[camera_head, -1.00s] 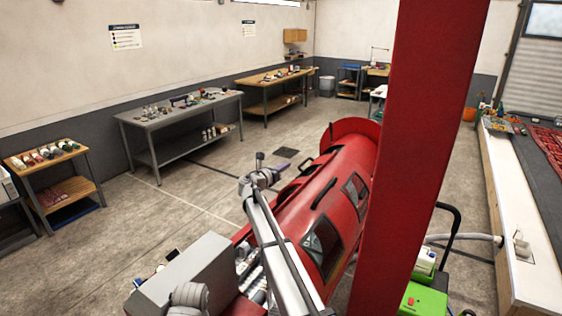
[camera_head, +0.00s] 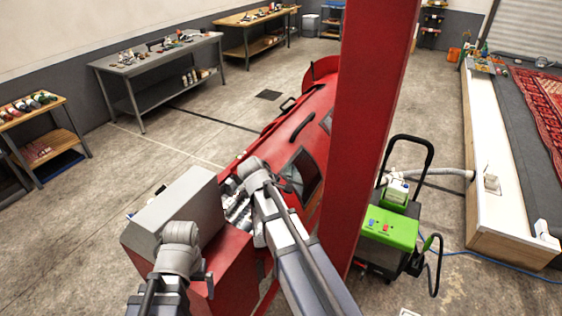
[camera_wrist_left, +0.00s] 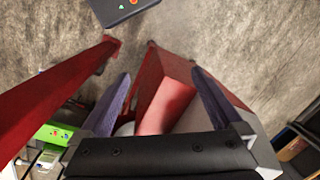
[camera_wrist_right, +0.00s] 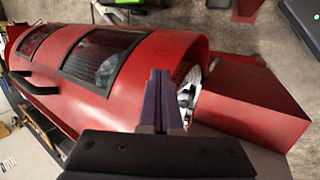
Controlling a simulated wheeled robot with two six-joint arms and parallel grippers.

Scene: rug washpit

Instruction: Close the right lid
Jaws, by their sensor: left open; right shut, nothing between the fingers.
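A red drum-shaped machine (camera_head: 293,133) shows in the head view, with windowed panels and black handles along its curved cover. In the right wrist view the cover (camera_wrist_right: 140,85) has dark windows (camera_wrist_right: 97,57) and a black handle (camera_wrist_right: 32,85). I cannot tell which part is the right lid or how far it is open. My right gripper (camera_wrist_right: 164,85) is shut and empty, beside the drum's near end, where white parts show in a gap. My left gripper (camera_wrist_left: 160,76) is open and empty, above a red box-like end (camera_wrist_left: 165,88) of the machine.
A grey box (camera_head: 175,205) sits at the machine's near end. A green-topped cart (camera_head: 390,228) stands to the right. A grey bench (camera_head: 160,55) stands at the back left, with clear floor before it.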

